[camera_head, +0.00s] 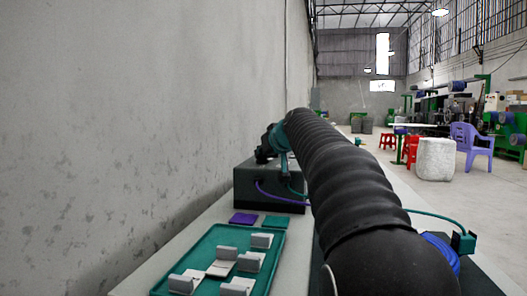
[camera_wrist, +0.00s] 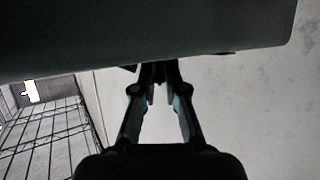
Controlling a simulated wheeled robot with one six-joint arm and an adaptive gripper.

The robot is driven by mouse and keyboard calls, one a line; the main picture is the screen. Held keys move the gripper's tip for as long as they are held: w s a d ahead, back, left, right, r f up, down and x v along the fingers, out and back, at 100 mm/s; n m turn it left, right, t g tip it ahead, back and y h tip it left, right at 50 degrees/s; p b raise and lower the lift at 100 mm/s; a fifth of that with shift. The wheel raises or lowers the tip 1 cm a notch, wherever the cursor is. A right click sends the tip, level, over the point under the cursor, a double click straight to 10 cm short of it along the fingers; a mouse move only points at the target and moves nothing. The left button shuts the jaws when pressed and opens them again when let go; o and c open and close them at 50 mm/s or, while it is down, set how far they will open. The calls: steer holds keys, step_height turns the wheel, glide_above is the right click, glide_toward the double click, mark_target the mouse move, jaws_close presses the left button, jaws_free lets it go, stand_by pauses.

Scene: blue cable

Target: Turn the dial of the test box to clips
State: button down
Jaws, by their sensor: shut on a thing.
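The test box (camera_head: 268,190) is a dark grey box on the bench by the wall, partly hidden by my arm. My gripper (camera_head: 265,150) is at its top in the head view. In the wrist view, a dark face (camera_wrist: 150,35), apparently the box, fills the top. My gripper (camera_wrist: 160,85) reaches up to its edge with its fingers close together, shut on a small dark part that appears to be the dial. The dial's pointer and markings cannot be made out, so its setting cannot be told.
A teal tray (camera_head: 204,240) with several grey-white blocks lies in front of the box. A purple square (camera_head: 243,219) and a teal square (camera_head: 277,222) lie between them. A purple cable (camera_head: 280,200) runs from the box. A blue cable coil (camera_head: 446,250) lies at right.

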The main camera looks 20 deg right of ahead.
steer(key=shift+a+r+m+h+p, duration=0.1)
steer(key=shift+r+m+h+p, duration=0.1)
steer(key=shift+m+h+p, duration=0.6)
steer(key=shift+h+p, duration=0.1)
steer(key=shift+p, duration=0.4)
steer(key=shift+a+f+m+h+p, duration=0.1)
steer(key=shift+m+h+p, duration=0.5)
steer(key=shift+m+h, duration=0.15)
steer(key=shift+f+m+g+h, duration=0.15)
steer(key=shift+m+g+h, duration=0.25)
steer(key=shift+m+h, duration=0.25)
steer(key=shift+b, duration=0.45)
steer(key=shift+m+h+b, duration=0.5)
steer(key=shift+h+b, duration=0.05)
steer(key=shift+h, duration=0.25)
steer(key=c, duration=1.2)
jaws_free()
